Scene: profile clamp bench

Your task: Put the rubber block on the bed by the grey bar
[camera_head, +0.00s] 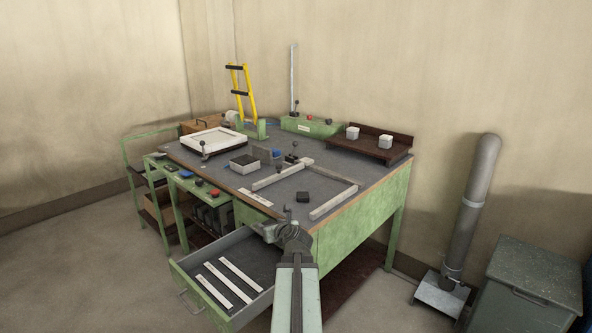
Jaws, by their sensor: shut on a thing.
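The rubber block looks to be the small dark block (302,197) at the front of the bench top, inside the corner of the pale grey bars. My gripper (290,214) is just in front of it, at the bench's front edge above the open drawer. It is shut, and the dark block appears to be at its tips. My wrist hides the contact, and I cannot tell whether the block touches the bed. A long grey bar (334,203) lies at the right front edge. Another bar (277,178) lies to the left of the block. The grey bed (307,181) shows between them.
An open drawer (243,262) with several white strips juts out below the bench front. A brown rack (372,148) with white cubes stands back right.

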